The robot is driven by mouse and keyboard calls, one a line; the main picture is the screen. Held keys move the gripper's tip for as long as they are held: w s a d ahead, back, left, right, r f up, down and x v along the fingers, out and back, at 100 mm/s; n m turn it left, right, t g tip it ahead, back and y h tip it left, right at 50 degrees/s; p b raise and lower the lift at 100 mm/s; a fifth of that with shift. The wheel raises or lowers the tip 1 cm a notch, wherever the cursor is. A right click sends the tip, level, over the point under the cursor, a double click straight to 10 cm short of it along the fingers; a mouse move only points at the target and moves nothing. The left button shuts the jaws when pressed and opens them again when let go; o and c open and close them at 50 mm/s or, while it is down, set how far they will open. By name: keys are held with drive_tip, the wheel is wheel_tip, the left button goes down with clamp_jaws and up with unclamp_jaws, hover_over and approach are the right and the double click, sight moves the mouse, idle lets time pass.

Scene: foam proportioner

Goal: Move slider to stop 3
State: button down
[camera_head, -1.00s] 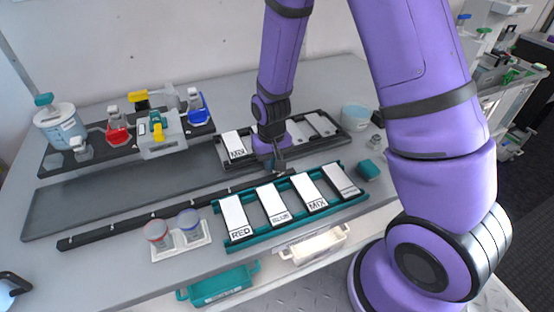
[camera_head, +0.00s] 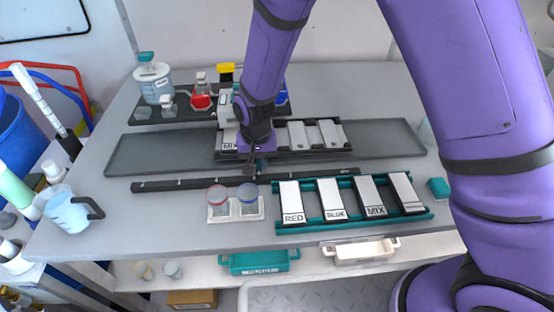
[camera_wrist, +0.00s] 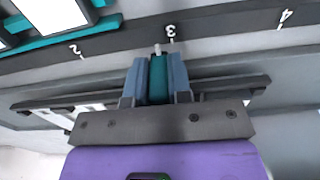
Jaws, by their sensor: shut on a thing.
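My gripper (camera_wrist: 160,80) is shut on the teal slider handle (camera_wrist: 158,82), with a grey finger on each side in the wrist view. The handle's pale tip (camera_wrist: 157,47) lies close to the mark 3 (camera_wrist: 171,31), slightly left of it in that view. Marks 2 and 4 show farther left and right along the scale. In the head view the dark slider rail (camera_head: 170,185) runs across the bench, and my gripper (camera_head: 250,168) is over its middle. The slider itself is too small to make out there.
A teal rack (camera_head: 303,226) with labelled strips stands front right of the rail. Two small pots in a white holder (camera_head: 232,217) stand close in front of the rail. A dark rack (camera_head: 350,150) and bottles stand behind.

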drive_tip(key=shift+a, duration=0.75)
drive_tip(key=c, duration=1)
unclamp_jaws()
drive_tip(key=shift+c, duration=0.2)
drive_tip(key=shift+r, duration=0.2)
drive_tip(key=r, duration=0.3)
drive_tip(key=shift+s+d+r, duration=0.1)
drive_tip(key=shift+s+r, duration=0.1)
drive_tip(key=shift+s, duration=0.05)
drive_tip(key=s+d, duration=0.2)
drive_tip(key=s, duration=0.5)
drive_tip(key=s+d+r, duration=0.1)
drive_tip(key=s+d, duration=0.2)
drive_tip(key=s, duration=0.4)
drive_tip(key=shift+s+d, duration=0.2)
drive_tip(key=shift+d, duration=0.15)
